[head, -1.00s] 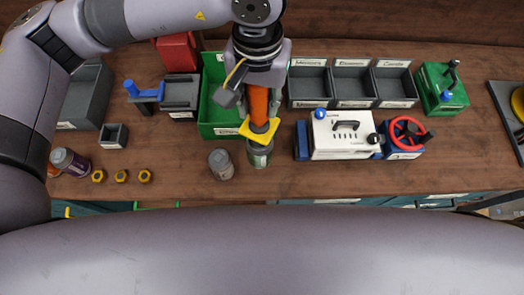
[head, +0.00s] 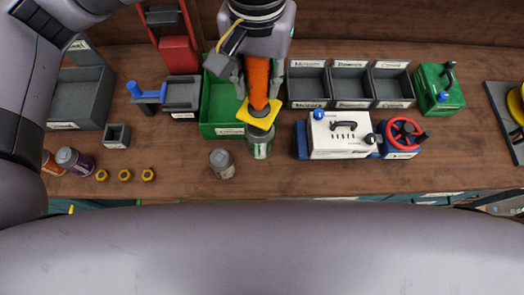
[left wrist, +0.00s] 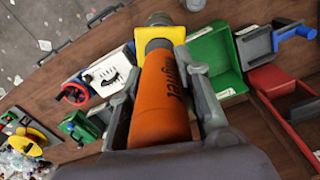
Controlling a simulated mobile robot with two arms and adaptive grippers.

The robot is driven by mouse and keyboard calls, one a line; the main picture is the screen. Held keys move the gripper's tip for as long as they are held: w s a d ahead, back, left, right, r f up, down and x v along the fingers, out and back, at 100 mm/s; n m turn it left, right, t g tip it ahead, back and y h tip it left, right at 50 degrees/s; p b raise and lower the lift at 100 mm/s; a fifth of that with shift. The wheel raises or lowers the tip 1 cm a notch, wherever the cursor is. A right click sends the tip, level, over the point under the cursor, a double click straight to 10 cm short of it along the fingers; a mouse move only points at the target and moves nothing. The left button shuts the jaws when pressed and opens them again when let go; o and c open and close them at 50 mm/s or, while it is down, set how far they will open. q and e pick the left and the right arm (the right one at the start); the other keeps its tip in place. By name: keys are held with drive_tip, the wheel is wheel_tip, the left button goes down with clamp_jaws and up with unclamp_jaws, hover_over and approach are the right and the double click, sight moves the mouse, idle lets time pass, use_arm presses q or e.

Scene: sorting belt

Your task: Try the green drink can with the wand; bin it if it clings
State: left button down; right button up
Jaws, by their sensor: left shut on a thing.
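My left gripper (head: 258,82) is shut on the orange handle of the wand (head: 257,85), which points downward. The wand has a yellow square guard and a dark tip. In the left wrist view, my left gripper (left wrist: 165,95) has a finger on each side of the wand (left wrist: 163,95). The green drink can (head: 260,146) is right under the tip and seems to touch it. In the left wrist view the can's top (left wrist: 158,18) shows beyond the tip. I cannot tell whether the can is clear of the bench. My right gripper is not in view.
A green bin (head: 221,131) stands just behind and left of the can. A grey can (head: 222,164) stands close at its left. Labelled grey trays (head: 307,104) and a white tester box (head: 342,134) are at the right. Several yellow nuts (head: 125,175) lie at the front left.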

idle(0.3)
use_arm(q)
drive_tip(key=shift+w+a+b, duration=0.1)
drive_tip(key=shift+a+b, duration=0.2)
drive_tip(key=w+a+b, duration=0.2)
drive_tip(key=a+b, duration=0.1)
drive_tip(key=a, duration=0.7)
drive_tip(key=w+a+b, duration=0.3)
drive_tip(key=a, duration=0.7)
drive_tip(key=shift+w+a, duration=0.25)
drive_tip(key=shift+a, duration=0.15)
